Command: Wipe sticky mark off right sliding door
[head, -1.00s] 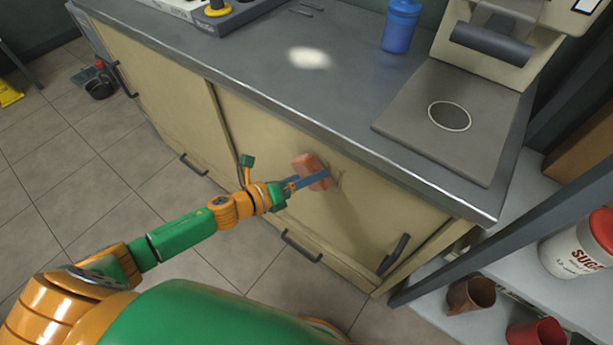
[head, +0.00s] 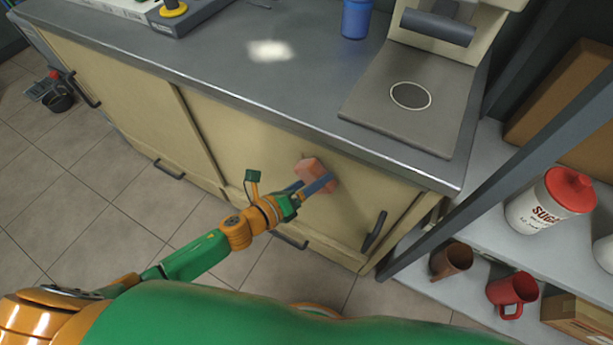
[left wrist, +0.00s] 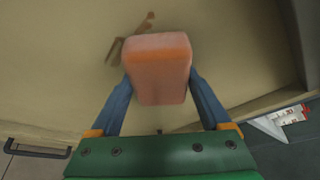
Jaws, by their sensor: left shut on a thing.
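My left gripper (head: 314,185) is shut on a pink-orange sponge (head: 309,170) in front of the right sliding door (head: 240,140), the beige panel under the grey counter. In the left wrist view the sponge (left wrist: 160,65) sits between the two blue fingers. A brown sticky mark (left wrist: 128,40) shows on the door just beyond the sponge's upper left. In the head view the mark cannot be made out behind the sponge and fingers. I cannot tell whether the sponge touches the door. My right gripper is not in view.
The counter edge (head: 250,106) overhangs above the sponge. A dark handle (head: 374,231) stands at the door's right side. At right are a shelf (head: 480,205) with a sugar canister (head: 550,200) and mugs. A blue cup (head: 356,18) and a press machine (head: 410,95) are on the counter.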

